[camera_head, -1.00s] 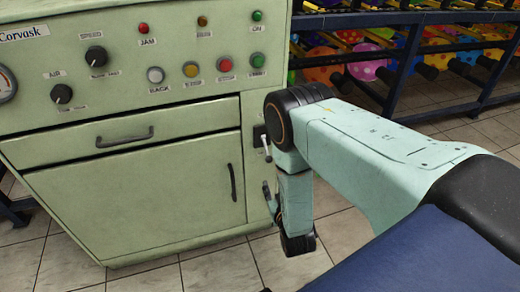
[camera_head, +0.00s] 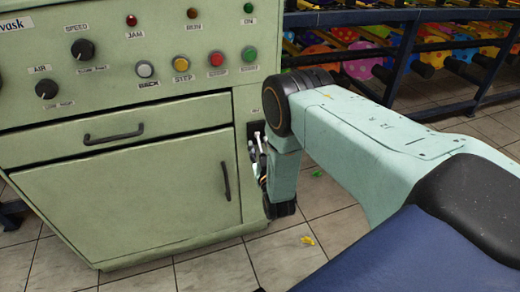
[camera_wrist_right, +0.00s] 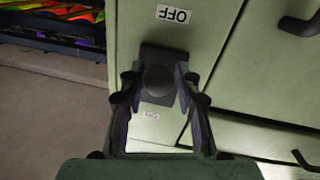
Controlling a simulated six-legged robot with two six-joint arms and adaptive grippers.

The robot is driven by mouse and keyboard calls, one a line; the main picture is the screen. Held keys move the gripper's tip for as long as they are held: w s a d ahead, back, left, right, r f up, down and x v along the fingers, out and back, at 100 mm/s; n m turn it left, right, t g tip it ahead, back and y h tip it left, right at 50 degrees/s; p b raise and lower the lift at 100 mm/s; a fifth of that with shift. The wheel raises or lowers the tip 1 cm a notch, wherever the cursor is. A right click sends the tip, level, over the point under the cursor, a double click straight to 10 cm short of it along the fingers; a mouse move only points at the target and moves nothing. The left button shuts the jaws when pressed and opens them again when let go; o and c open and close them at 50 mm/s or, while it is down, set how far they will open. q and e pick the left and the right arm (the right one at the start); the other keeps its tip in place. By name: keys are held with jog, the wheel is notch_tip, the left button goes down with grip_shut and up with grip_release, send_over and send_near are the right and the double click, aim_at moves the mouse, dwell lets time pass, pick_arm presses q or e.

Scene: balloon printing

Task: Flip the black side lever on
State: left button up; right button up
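The black side lever shows in the right wrist view as a round black knob (camera_wrist_right: 158,80) in front of a dark plate (camera_wrist_right: 165,52) on the green machine's side. That view is upside down, with an OFF label (camera_wrist_right: 174,14) above the plate and a second, unreadable label below. My right gripper (camera_wrist_right: 155,78) is open, one finger on each side of the knob; I cannot tell if either touches it. In the head view the right gripper (camera_head: 257,152) is at the machine's side, partly hidden by my arm. My left gripper is out of view.
The green machine's front has a drawer (camera_head: 130,137), a cabinet door (camera_head: 120,195), knobs and coloured buttons. A dark rack (camera_head: 400,60) with colourful balloons stands behind. Small yellow (camera_head: 307,240) and green (camera_head: 316,173) bits lie on the tiled floor.

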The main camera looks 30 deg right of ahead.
jog(key=shift+w+d, duration=0.1)
jog(key=shift+d, duration=0.05)
grip_shut()
jog(key=shift+f, duration=0.1)
dwell(0.6)
